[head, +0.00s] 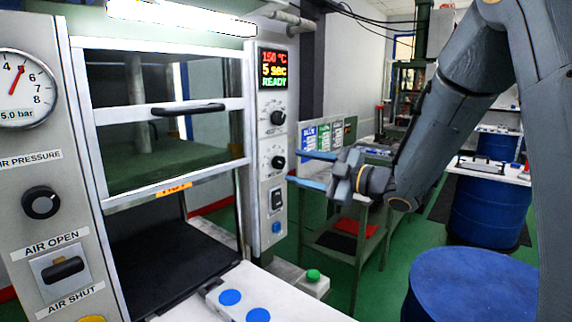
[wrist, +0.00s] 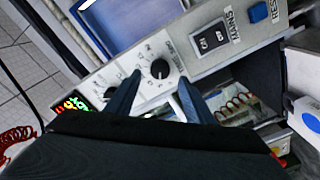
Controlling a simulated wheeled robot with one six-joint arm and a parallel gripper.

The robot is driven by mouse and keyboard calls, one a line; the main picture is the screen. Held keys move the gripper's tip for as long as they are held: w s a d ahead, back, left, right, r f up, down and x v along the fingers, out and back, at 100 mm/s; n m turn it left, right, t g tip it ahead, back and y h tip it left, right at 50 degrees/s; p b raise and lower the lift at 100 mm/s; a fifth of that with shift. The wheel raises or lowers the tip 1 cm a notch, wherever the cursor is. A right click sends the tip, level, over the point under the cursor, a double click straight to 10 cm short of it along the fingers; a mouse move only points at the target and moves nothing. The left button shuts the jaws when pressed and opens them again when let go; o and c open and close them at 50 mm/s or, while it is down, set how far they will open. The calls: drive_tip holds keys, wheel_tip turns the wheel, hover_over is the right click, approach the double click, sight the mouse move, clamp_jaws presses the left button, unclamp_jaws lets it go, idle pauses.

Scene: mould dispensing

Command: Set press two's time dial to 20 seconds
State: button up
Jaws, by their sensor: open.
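A press's grey control panel (head: 267,205) carries a lit display (head: 273,69) reading 150 °C, 5 sec, READY. Below it are an upper black dial (head: 278,118) and a lower black dial (head: 278,162); their labels are too small to read. My gripper (head: 297,168) is open, its two blue fingers pointing at the panel by the lower dial. In the wrist view, the lower dial (wrist: 160,69) shows between and just beyond the fingertips (wrist: 159,80), apparently ungripped. Its white pointer mark is too small to read surely. I see no press number.
Below the lower dial are a black mains switch (head: 276,199) and a blue reset button (head: 276,228). The press door (head: 165,110) is left of the panel. A white ledge with blue discs (head: 230,297) is in front. A blue drum (head: 470,285) stands at right.

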sight(282, 163)
drive_tip(key=shift+p+x, duration=0.55)
drive_tip(key=shift+x, duration=2.05)
drive_tip(key=c, duration=1)
drive_tip(key=shift+c, duration=0.2)
